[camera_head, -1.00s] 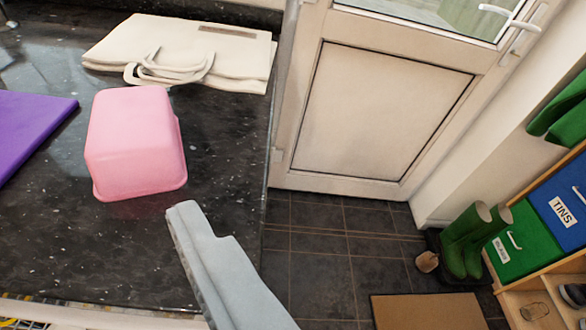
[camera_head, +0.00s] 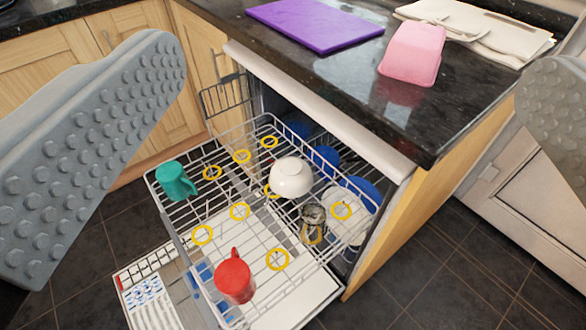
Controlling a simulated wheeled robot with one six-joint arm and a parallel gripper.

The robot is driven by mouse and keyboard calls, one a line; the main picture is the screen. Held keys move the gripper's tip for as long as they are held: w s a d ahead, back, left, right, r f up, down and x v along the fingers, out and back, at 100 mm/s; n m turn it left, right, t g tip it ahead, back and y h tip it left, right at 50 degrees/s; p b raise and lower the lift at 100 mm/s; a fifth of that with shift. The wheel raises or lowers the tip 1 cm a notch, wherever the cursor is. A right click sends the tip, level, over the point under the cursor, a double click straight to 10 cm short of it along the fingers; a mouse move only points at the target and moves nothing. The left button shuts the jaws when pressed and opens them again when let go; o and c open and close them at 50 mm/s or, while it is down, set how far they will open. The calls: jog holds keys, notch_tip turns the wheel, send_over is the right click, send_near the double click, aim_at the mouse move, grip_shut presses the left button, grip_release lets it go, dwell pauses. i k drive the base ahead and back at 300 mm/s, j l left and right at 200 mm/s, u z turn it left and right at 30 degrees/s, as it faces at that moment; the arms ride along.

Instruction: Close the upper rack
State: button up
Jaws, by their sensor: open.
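The upper rack (camera_head: 172,222) is a white wire basket, pulled out of the dishwasher under the dark counter. It holds a teal mug (camera_head: 175,181) at its left, a red mug (camera_head: 234,277) near its front, a white bowl (camera_head: 291,177) toward the back and a clear glass (camera_head: 313,222). Several yellow rings mark spots in it. The lower rack (camera_head: 203,307) with blue and white dishes shows below. My gripper (camera_head: 345,110) is open, its two grey studded fingers wide apart at the left and right edges. Nothing is between them, and they appear close to the camera, apart from the rack.
The black granite counter (camera_head: 340,85) overhangs the dishwasher. On it lie a purple board (camera_head: 315,22), an upside-down pink tub (camera_head: 412,54) and a folded cream bag (camera_head: 490,25). Wooden cupboards (camera_head: 120,95) stand at left. Dark floor tiles (camera_head: 440,245) are bare at right.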

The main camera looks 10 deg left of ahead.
aim_at(255, 203)
jog(key=k+j+u, duration=0.25)
jog(key=k, duration=0.25)
jog(key=k+j+u, duration=0.25)
jog(key=k, duration=0.2)
